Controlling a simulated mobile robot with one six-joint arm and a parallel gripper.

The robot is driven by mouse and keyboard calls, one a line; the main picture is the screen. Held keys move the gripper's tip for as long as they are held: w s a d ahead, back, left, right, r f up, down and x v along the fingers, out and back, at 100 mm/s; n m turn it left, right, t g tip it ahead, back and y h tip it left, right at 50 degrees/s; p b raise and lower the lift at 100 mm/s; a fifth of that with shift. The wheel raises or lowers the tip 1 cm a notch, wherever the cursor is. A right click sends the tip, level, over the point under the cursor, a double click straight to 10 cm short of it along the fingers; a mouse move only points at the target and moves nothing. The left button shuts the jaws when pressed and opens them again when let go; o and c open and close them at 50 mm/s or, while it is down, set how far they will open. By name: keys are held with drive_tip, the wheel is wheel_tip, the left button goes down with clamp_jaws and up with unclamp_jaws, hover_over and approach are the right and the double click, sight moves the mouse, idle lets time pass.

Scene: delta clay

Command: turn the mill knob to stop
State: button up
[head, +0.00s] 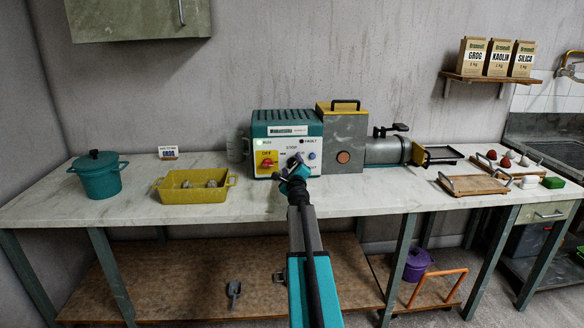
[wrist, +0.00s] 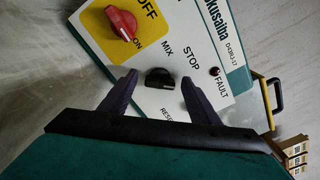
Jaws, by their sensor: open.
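The black mill knob (wrist: 159,78) sits on the white control panel, with the labels MIX and STOP beside it in the wrist view. I cannot tell clearly which label its pointer faces. My gripper (wrist: 159,79) is open, with one dark finger on each side of the knob; contact is not clear. In the head view my gripper (head: 293,173) is in front of the panel of the teal mill (head: 286,116) and hides much of the knob. A green light (head: 259,142) is lit near RUN.
A red switch (wrist: 121,24) on a yellow plate is beside the knob. A dark fault lamp (wrist: 214,71) is on its other side. On the bench (head: 115,205), a yellow tray (head: 194,195) and teal pot (head: 100,180) stand left. Wooden trays (head: 472,184) lie right.

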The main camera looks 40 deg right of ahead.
drive_tip(key=shift+c, duration=0.4)
drive_tip(key=c, duration=1)
drive_tip(key=shift+n, duration=0.4)
drive_tip(key=n+b, duration=0.1)
drive_tip(key=n, duration=0.2)
drive_tip(key=shift+f, duration=0.15)
drive_tip(key=shift+n+b, duration=0.45)
drive_tip(key=shift+n, duration=1.55)
drive_tip(key=o, duration=1.1)
